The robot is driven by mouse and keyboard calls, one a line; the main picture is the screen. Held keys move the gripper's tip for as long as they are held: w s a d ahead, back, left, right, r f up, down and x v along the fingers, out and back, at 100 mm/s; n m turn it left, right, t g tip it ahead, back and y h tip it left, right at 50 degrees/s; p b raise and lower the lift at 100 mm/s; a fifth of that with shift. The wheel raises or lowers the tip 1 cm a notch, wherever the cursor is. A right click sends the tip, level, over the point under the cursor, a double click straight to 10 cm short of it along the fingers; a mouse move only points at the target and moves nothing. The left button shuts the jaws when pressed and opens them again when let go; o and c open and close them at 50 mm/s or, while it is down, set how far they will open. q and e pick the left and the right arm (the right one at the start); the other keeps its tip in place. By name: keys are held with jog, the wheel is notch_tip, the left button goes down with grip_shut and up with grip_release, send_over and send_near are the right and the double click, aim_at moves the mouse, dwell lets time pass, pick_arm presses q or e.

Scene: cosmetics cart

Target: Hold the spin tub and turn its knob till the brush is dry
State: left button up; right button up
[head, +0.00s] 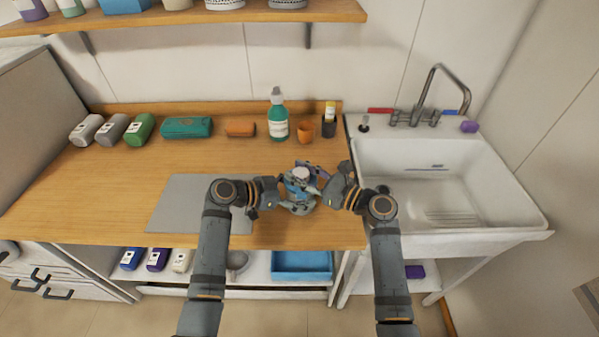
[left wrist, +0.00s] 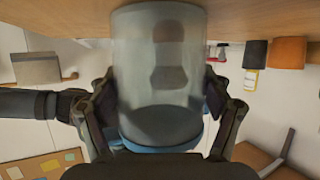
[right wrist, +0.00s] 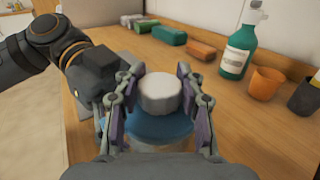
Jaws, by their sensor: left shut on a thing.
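The spin tub (left wrist: 155,75) is a see-through grey tub with a blue lid (right wrist: 160,127) and a round white knob (right wrist: 160,93) on top. It stands near the counter's front edge in the head view (head: 299,192). A dark shape, apparently the brush (left wrist: 168,62), shows blurred through its wall. My left gripper (head: 278,192) is shut on the tub from the left, one finger on each side. My right gripper (right wrist: 150,95) is above the lid with its fingers on either side of the knob. A gap shows at the left finger, so it looks open.
A green bottle (head: 278,118), an orange cup (head: 306,131) and a dark cup (head: 328,129) stand behind the tub. A grey mat (head: 178,205) lies to the left. The white sink (head: 515,205) is at the right. The counter between mat and back row is clear.

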jog(key=o, duration=0.5)
jog(key=shift+d, duration=0.1)
jog(key=v, duration=1.1)
jog(key=shift+s+d, duration=0.25)
jog(key=shift+d, duration=0.1)
jog(key=shift+f, duration=0.1)
